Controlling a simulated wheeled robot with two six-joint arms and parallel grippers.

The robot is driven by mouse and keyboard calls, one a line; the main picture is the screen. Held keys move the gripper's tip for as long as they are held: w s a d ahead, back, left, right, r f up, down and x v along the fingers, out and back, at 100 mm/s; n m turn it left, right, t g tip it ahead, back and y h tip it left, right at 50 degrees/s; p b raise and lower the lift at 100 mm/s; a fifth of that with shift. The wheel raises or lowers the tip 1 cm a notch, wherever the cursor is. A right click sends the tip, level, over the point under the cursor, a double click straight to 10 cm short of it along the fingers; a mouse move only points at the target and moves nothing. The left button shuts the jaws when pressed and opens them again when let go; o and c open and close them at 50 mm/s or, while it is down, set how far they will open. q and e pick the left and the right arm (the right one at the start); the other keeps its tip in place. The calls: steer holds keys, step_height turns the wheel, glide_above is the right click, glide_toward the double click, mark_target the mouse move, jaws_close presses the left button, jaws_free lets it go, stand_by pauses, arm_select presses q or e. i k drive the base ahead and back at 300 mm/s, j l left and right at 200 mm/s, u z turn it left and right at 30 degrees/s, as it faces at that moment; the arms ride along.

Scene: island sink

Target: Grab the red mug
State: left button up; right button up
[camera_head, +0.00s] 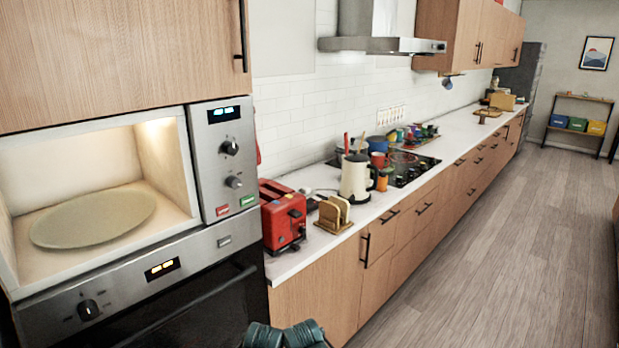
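A small red mug-like vessel (378,160) stands on the far counter, just behind and right of the cream kettle (356,178). The kettle and an orange item (383,180) in front of it hide its lower part, and its handle is too small to make out. Neither gripper shows in the head view. Only a dark teal part of my own body shows at the bottom edge, well short of the mug and not touching anything.
A red toaster (283,215) and a wooden rack with bread slices (334,213) stand on the near counter (312,240). A black hob (405,168) lies beyond the kettle. An open microwave (190,190) holds a plate (92,217). The wooden floor (500,240) at right is clear.

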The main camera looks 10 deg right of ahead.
mark_target(378, 159)
steer(key=i+l+z, duration=0.2)
steer(key=i+l, duration=0.4)
steer(key=l, duration=0.25)
steer(key=i+l+z, duration=0.15)
steer(key=i+l, duration=1.75)
steer(key=l, duration=0.2)
